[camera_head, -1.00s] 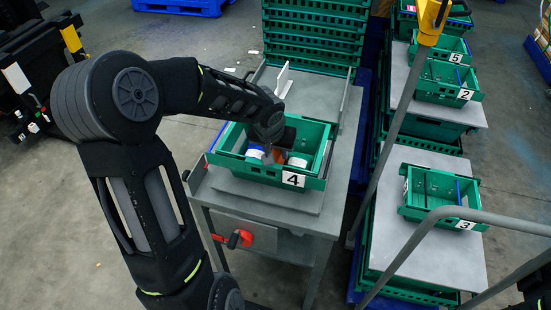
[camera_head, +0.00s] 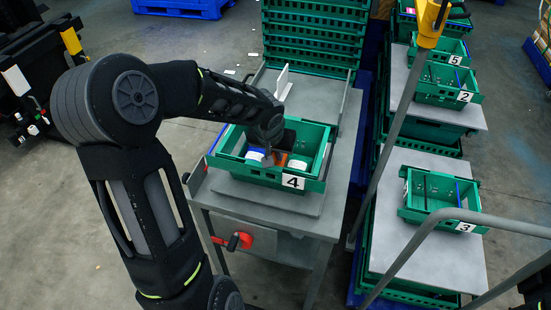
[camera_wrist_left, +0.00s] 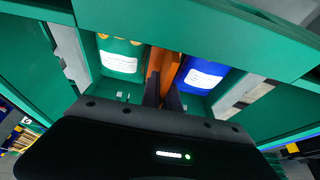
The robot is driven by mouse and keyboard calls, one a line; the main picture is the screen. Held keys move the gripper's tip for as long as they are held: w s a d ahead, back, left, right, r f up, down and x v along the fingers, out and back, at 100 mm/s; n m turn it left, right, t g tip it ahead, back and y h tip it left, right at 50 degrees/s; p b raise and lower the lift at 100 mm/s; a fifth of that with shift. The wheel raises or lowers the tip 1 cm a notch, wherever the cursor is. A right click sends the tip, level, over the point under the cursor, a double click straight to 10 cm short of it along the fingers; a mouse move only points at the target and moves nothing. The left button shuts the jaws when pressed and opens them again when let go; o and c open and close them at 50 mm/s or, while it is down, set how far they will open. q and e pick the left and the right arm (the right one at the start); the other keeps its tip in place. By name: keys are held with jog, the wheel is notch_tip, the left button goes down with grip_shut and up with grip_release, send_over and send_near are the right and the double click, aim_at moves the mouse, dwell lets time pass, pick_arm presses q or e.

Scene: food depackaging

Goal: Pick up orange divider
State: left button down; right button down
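The orange divider (camera_head: 282,158) stands inside the green crate marked 4 (camera_head: 250,176). It also shows in the left wrist view (camera_wrist_left: 154,62), upright between containers with white labels. My left gripper (camera_head: 270,154) reaches down into the crate. In the left wrist view, its two dark fingers (camera_wrist_left: 163,94) are close together with the divider between them, and they look shut on it. The divider's lower part is hidden. My right gripper is out of view.
A green-wrapped container (camera_wrist_left: 120,62) and a blue one (camera_wrist_left: 198,76) stand close on either side of the divider. The crate rests on a grey table (camera_head: 335,200). Stacked green crates (camera_head: 312,35) rise behind. A grey rail (camera_head: 400,120) crosses to the right.

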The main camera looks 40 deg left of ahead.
pick_arm(q)
jog(key=shift+r+p, duration=0.45)
jog(key=shift+p, duration=0.2)
notch_tip(320, 180, up, 10)
jog(key=shift+f+b, duration=0.2)
jog(key=shift+b, duration=0.1)
